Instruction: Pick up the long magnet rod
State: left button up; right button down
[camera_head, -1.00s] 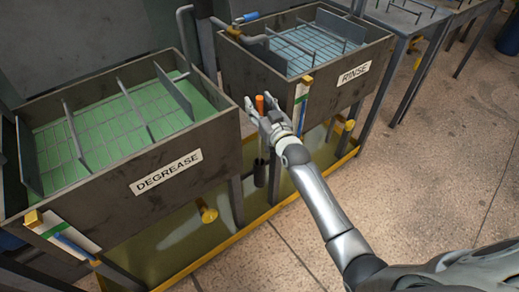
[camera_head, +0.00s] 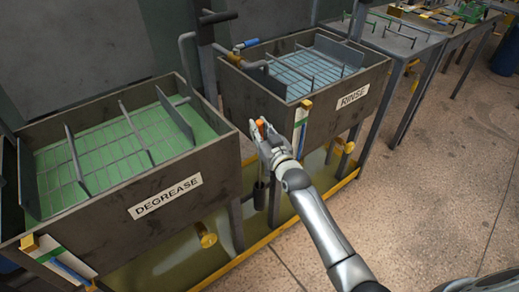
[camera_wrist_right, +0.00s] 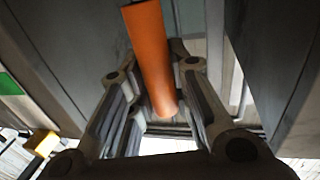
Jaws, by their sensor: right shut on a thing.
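The magnet rod shows as an orange handle (camera_head: 261,124) standing about upright in the gap between the two tanks. It also shows large in the right wrist view (camera_wrist_right: 150,55). My right gripper (camera_head: 259,130) is shut on this handle, with a finger on each side of it in the wrist view (camera_wrist_right: 160,100). A dark grey cylinder (camera_head: 260,195) hangs below the gripper. I cannot tell whether it belongs to the rod or is a holder. The rest of the rod is hidden by the hand. My left gripper is out of view.
The DEGREASE tank (camera_head: 110,222) with green liquid is on the left. The RINSE tank (camera_head: 330,125) with blue liquid is at the right behind. A yellow-edged tray (camera_head: 270,238) lies below them. A table (camera_head: 392,40) with racks stands at the back right. The floor at right is clear.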

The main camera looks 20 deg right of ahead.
notch_tip(320, 180, up, 18)
jog(key=p, duration=0.1)
dwell(0.5)
dwell(0.5)
